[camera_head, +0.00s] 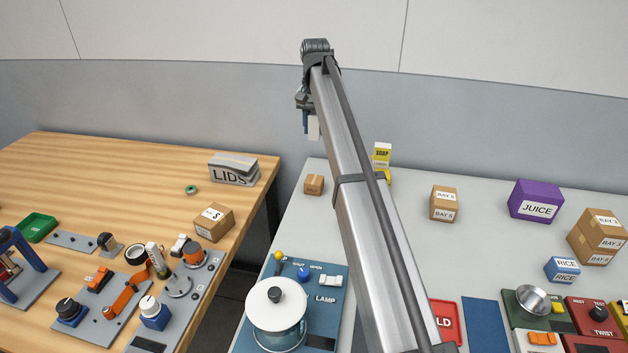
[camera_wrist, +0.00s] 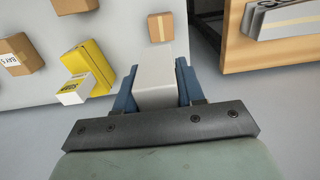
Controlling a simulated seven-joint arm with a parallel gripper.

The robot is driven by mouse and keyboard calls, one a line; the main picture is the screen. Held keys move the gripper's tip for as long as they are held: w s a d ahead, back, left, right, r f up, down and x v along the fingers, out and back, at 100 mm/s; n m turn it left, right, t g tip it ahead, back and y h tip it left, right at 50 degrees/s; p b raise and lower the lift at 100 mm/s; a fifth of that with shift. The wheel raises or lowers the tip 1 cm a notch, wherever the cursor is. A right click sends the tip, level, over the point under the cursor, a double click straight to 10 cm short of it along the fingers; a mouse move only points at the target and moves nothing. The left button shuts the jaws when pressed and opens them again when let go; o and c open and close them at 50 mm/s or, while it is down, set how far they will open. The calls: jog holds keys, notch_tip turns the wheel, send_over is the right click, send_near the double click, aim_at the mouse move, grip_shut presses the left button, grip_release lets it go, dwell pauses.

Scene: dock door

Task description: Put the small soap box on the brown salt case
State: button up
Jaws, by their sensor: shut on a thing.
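My gripper (camera_wrist: 159,88) is shut on a plain white box (camera_wrist: 155,80), held between its blue fingers; no label shows on it. In the head view my gripper (camera_head: 308,124) is raised above the back left of the grey table, with the white box (camera_head: 314,128) partly behind my arm. A small brown box (camera_head: 314,185) stands on that table below; it also shows just beyond the held box in the wrist view (camera_wrist: 160,27). No salt label is readable on it. A yellow-and-white box marked SOAP (camera_head: 382,155) stands farther right.
Brown BAY boxes (camera_head: 443,204), a purple JUICE box (camera_head: 536,201) and a blue RICE box (camera_head: 562,269) stand to the right. A gap separates the grey table from the wooden table (camera_head: 90,160). Clear surface surrounds the small brown box.

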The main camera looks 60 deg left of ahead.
aim_at(314, 135)
notch_tip(314, 135, down, 15)
jog(key=shift+s+a, duration=0.1)
jog(key=shift+s, duration=0.05)
dwell(0.7)
jog(key=shift+f, duration=0.1)
jog(key=o, duration=1.1)
notch_tip(314, 135, up, 12)
jog(key=shift+r, duration=0.1)
